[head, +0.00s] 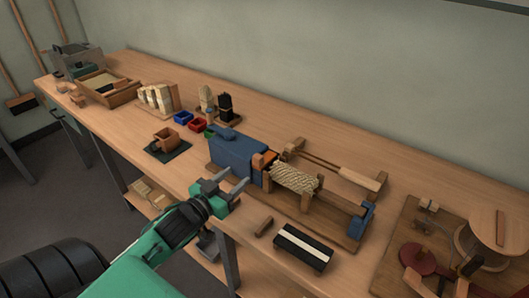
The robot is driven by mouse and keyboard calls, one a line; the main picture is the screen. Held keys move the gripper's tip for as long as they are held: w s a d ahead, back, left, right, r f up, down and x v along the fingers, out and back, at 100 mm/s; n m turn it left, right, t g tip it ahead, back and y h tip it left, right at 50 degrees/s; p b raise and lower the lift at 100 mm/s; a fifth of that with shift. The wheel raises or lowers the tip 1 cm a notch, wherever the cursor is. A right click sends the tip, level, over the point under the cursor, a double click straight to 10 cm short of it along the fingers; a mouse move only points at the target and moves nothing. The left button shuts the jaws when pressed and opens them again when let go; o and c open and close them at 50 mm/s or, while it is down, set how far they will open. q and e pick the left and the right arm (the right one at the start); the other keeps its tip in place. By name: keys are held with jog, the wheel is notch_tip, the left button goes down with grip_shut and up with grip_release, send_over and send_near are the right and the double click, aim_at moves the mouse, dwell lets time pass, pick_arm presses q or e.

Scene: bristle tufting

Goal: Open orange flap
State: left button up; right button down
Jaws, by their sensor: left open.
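A small orange flap (267,158) sits at the right end of a blue machine housing (235,157) on the bench. It is small in the picture, and I cannot tell whether it is up or down. My green left arm comes in from the lower left. My left gripper (236,178) is open and empty at the front of the blue housing, to the left of and below the flap in the picture. I cannot tell whether a finger touches the housing. My right gripper is not in view.
A rope-wrapped roller (295,179) lies right of the flap on a wooden base. A black block with a white stripe (304,247) and a small wooden block (264,227) lie in front. Red and blue bins (197,124) stand behind left.

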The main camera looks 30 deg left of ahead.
aim_at(260, 156)
pick_arm(q)
jog(key=w, duration=1)
jog(key=shift+w+d+p, duration=0.4)
jog(key=shift+w+d, duration=0.1)
jog(key=shift+w, duration=0.85)
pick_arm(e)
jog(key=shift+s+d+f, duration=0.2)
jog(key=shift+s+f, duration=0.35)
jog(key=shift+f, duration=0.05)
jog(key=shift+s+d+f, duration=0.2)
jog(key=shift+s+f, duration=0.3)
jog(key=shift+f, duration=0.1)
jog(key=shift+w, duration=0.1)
pick_arm(q)
grip_shut()
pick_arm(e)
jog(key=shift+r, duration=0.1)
